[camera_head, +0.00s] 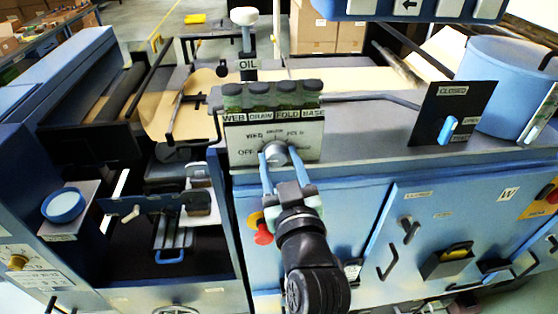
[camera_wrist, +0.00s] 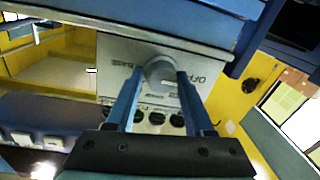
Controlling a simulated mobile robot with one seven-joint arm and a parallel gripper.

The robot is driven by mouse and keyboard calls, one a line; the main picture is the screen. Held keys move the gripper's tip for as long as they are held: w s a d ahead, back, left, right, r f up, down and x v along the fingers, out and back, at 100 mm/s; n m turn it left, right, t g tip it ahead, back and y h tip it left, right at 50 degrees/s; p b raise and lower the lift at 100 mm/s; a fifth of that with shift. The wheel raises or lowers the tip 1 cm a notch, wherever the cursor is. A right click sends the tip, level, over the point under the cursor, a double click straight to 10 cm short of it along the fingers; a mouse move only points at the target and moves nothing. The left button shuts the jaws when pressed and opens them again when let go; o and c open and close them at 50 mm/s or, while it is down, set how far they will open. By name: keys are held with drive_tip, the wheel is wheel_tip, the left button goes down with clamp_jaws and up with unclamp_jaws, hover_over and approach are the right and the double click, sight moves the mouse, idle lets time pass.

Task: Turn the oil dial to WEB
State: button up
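The oil dial (camera_head: 275,152) is a grey round knob on a pale plate below the OIL sign (camera_head: 248,64). OFF is printed at the plate's left, with WEB at the upper left and FOLD at the upper right. The knob's pointer is too unclear to read. My gripper (camera_head: 277,155) reaches the plate from the front, with one blue finger on each side of the knob. In the wrist view the knob (camera_wrist: 160,72) sits between the fingertips (camera_wrist: 161,78). I cannot tell whether both fingers press on it.
A red knob (camera_head: 263,234) is on the blue cabinet just left of my gripper. A black CLOSED panel with a blue lever (camera_head: 449,129) stands to the right.

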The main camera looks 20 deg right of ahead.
drive_tip(key=shift+a, duration=0.15)
clamp_jaws()
drive_tip(key=shift+m, duration=0.3)
drive_tip(key=m, duration=0.3)
drive_tip(key=shift+a+m, duration=0.1)
drive_tip(key=shift+m, duration=0.3)
drive_tip(key=shift+m+t+p, duration=0.3)
drive_tip(key=shift+m+p, duration=0.45)
drive_tip(key=shift+m, duration=1.45)
drive_tip(key=o, duration=0.7)
unclamp_jaws()
